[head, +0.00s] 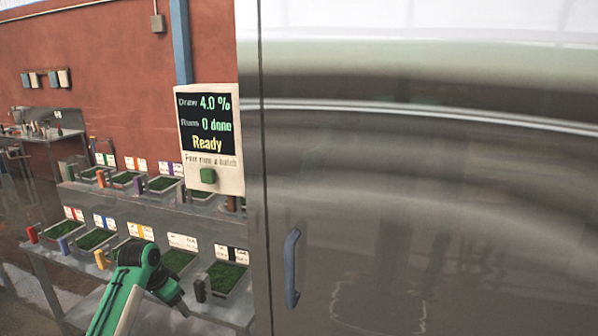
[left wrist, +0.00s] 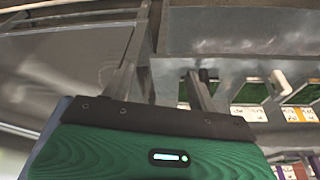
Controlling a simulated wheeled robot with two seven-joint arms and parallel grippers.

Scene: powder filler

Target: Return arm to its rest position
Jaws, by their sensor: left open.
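My left arm comes in from the bottom left of the head view, green and black, bent at the elbow. Its left gripper (head: 181,305) is in front of the lower shelf, close to the front right tray of green material (head: 228,277). The left wrist view shows the left gripper (left wrist: 163,82) with its two fingers spread apart and nothing between them. Past the fingers are a grey shelf surface and a dark peg (left wrist: 208,75). My right gripper is not in view.
Two shelf rows hold several green-filled trays with coloured pegs and labels. A display panel (head: 208,125) reads "Draw 4.0 %", "0 done" and "Ready" above a green button (head: 208,175). A large shiny metal cabinet (head: 430,200) with a blue-grey handle (head: 291,268) fills the right.

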